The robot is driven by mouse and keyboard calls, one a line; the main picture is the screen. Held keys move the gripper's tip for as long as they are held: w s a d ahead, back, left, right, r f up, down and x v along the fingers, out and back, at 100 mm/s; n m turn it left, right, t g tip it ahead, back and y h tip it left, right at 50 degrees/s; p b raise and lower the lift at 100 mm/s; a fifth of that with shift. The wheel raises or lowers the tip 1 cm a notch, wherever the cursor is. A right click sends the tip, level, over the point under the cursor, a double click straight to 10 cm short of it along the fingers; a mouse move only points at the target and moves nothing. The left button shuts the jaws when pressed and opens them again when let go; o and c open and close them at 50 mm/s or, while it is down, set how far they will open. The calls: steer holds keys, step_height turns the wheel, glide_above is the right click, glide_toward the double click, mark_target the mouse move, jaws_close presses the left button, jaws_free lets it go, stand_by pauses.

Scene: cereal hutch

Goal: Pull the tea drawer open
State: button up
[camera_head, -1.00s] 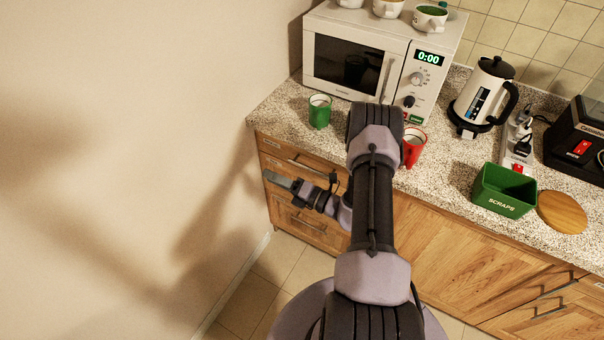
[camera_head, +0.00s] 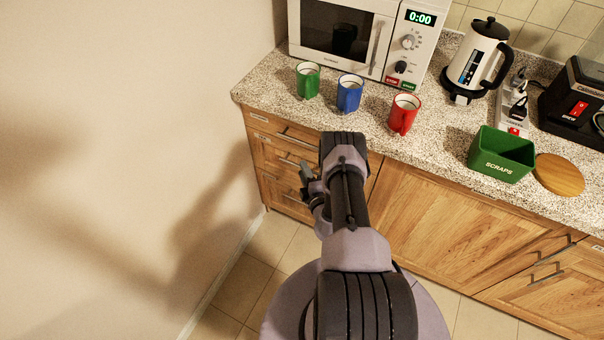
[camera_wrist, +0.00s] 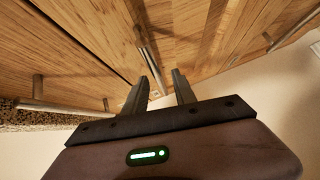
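A wooden drawer stack sits under the left end of the counter, and its drawers look shut. The top drawer (camera_head: 283,134) and the drawer below it (camera_head: 270,158) have metal bar handles. Their small labels are too small to read, so I cannot tell which is the tea drawer. My gripper (camera_head: 306,172) is in front of the stack, partly hidden by my arm. In the wrist view my gripper (camera_wrist: 160,82) is open, and a drawer handle (camera_wrist: 148,58) runs between its fingers, closer to the left one. I cannot tell whether they touch.
Green (camera_head: 308,82), blue (camera_head: 349,95) and red (camera_head: 404,115) mugs stand on the counter (camera_head: 262,92) before the microwave (camera_head: 345,30). A green scraps bin (camera_head: 502,155) stands farther right. The wall (camera_head: 110,150) is close on the left. Floor before the drawers is clear.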

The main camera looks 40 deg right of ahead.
steer(key=shift+b+x, duration=0.3)
steer(key=shift+x, duration=0.9)
jaws_close()
stand_by(0.5)
